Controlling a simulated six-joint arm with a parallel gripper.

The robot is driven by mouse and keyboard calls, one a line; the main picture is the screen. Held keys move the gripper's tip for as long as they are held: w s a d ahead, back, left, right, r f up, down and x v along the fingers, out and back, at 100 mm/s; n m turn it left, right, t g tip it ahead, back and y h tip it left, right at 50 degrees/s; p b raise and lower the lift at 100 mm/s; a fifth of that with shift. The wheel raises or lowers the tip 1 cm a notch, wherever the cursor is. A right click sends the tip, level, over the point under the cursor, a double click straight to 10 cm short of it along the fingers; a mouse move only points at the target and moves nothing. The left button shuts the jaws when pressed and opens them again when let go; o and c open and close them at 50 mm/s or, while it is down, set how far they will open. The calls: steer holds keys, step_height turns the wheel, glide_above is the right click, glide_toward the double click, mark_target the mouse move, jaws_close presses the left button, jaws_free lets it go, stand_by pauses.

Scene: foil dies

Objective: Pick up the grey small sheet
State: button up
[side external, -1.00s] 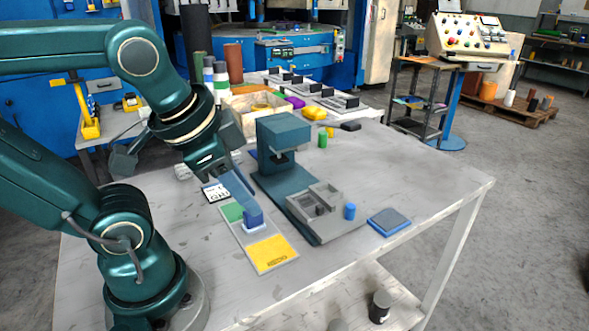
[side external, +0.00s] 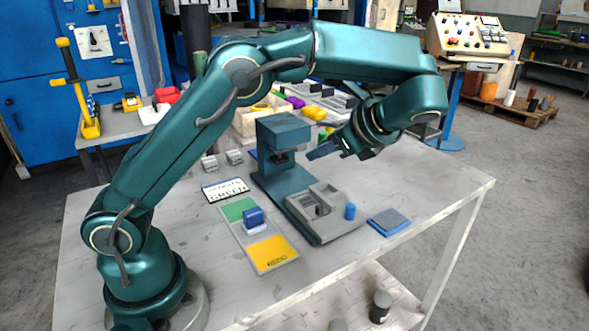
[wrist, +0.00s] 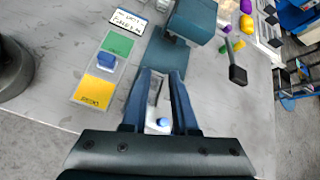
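A small square pad with a grey top and blue edges (side external: 389,221) lies flat near the table's right edge in the side view. It is the likeliest grey small sheet, but I cannot tell whether its grey top is a separate sheet. A grey tray with compartments (side external: 325,207) lies beside it; its contents are too small to make out. My gripper (side external: 325,151) is raised above the table, behind the tray and to the right of the green press (side external: 283,135). In the wrist view my gripper (wrist: 161,74) is open and empty, with part of the tray showing between its fingers.
A blue cylinder (side external: 350,211) stands at the tray's right end. A blue stamp-like block (side external: 253,217) stands on a green and yellow card (side external: 272,253) at left. A lettered sign (side external: 226,190) lies behind the card. The table's front right is clear.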

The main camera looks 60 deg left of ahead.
mark_target(322, 208)
steer(key=d+f+m+y, duration=0.1)
steer(key=f, duration=0.3)
steer(key=w+d+f+m+y, duration=0.1)
steer(key=d+f, duration=0.1)
steer(key=f, duration=0.1)
steer(key=d+f+m+y, duration=0.1)
steer(key=f, duration=0.3)
steer(key=shift+w+d+f+m, duration=0.2)
steer(key=shift+w+f+m, duration=0.1)
steer(key=shift+w+f, duration=0.1)
steer(key=shift+s+f, duration=0.1)
steer(key=shift+f, duration=0.1)
steer(key=shift+x, duration=2.4)
jaws_close()
